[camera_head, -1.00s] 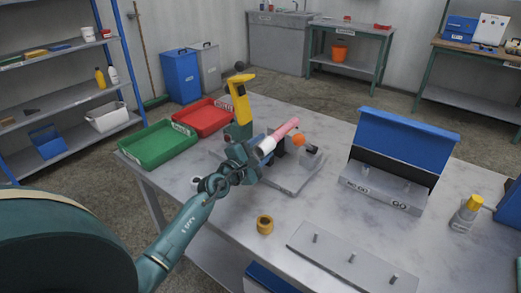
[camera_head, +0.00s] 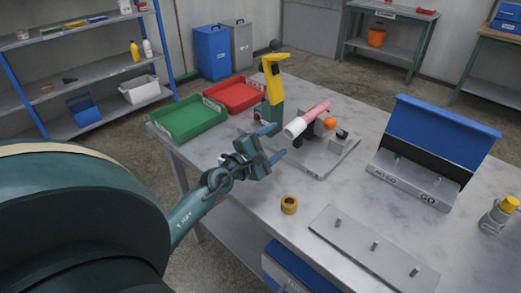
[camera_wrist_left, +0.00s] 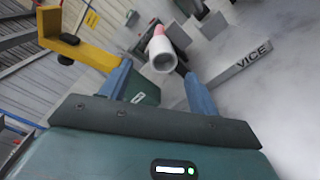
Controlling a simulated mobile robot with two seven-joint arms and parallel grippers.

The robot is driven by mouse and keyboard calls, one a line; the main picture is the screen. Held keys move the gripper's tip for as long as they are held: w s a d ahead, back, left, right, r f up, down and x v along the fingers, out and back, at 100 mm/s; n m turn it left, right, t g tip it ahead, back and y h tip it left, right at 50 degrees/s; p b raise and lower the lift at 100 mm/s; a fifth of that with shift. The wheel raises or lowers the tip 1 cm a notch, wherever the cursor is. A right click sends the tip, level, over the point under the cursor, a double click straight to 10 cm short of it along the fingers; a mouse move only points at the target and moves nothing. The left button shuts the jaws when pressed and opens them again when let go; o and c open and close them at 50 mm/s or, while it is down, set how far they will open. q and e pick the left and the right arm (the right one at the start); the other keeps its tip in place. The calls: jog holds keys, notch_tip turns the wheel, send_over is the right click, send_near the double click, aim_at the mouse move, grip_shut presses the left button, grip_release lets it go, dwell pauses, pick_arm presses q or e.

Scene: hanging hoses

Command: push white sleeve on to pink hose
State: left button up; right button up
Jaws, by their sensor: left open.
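The pink hose (camera_head: 317,111) is held at a slant in a grey and black vice (camera_head: 322,136) on the table. The white sleeve (camera_head: 294,128) is at the hose's near end, in line with it; how far it covers the hose is hidden. In the left wrist view the sleeve (camera_wrist_left: 162,53) shows its round open end toward me, with the pink hose (camera_wrist_left: 177,34) behind it. My left gripper (camera_head: 273,143) is open and empty, just short of the sleeve's free end. Its blue fingers stand apart either side of the sleeve's line. My right gripper is not in view.
A yellow and green upright tool (camera_head: 273,88) stands close behind my left gripper. Green (camera_head: 188,119) and red (camera_head: 235,95) trays lie at the back left. A brown ring (camera_head: 289,204) and a pegged plate (camera_head: 372,248) are nearer; a blue-lidded gauge (camera_head: 430,150) is right.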

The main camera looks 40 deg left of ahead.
pick_arm(q)
jog(key=shift+s+a+b, duration=0.2)
jog(key=shift+s+b, duration=0.15)
jog(key=shift+s, duration=2.5)
jog(key=shift+c, duration=0.2)
